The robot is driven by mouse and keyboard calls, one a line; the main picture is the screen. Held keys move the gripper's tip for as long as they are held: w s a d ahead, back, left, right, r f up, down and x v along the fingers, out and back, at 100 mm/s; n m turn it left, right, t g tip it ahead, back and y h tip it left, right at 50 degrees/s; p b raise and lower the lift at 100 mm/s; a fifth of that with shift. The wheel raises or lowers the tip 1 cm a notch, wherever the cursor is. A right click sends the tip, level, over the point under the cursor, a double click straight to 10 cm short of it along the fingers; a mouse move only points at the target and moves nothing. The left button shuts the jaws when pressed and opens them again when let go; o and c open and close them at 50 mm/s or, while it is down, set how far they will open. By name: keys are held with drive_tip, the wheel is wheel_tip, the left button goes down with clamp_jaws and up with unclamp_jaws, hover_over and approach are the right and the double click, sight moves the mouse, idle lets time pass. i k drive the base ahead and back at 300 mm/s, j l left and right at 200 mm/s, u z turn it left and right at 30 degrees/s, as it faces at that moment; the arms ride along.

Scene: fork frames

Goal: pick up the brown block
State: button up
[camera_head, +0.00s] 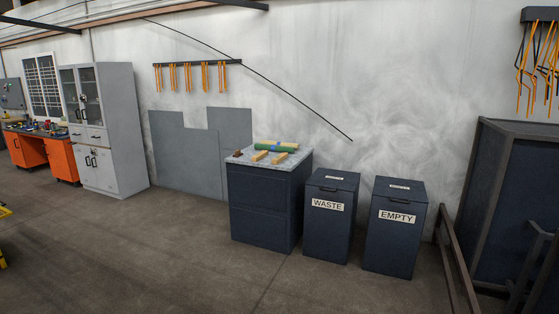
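A small dark reddish-brown block (238,153) lies near the left front edge of the light grey top (248,161) of a dark blue cabinet. It is small in the view, and its exact shape is hard to tell. Two tan blocks (279,158) lie to its right on the same top, near the front. A green roll-like object (283,149) lies behind them, with a blue part and further yellowish pieces beside it. My gripper is not in view.
Two dark blue bins stand right of the cabinet (262,209), labelled WASTE (328,228) and EMPTY (395,241). Grey panels (182,158) lean on the wall behind. A tall grey cabinet (119,125) and an orange workbench (65,159) stand left. The floor in front is clear.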

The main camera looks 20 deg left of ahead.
sight(238, 153)
drive_tip(key=i+j+u, duration=0.55)
drive_tip(key=i, duration=0.35)
drive_tip(key=i+j+u, duration=0.25)
drive_tip(key=i, duration=0.2)
drive_tip(key=i+u, duration=0.3)
drive_tip(key=i, duration=3.4)
drive_tip(key=i+j+z, duration=0.1)
drive_tip(key=i, duration=0.5)
drive_tip(key=i+j, duration=0.1)
drive_tip(key=i, duration=0.55)
drive_tip(key=i+j+z, duration=0.15)
drive_tip(key=i, duration=0.45)
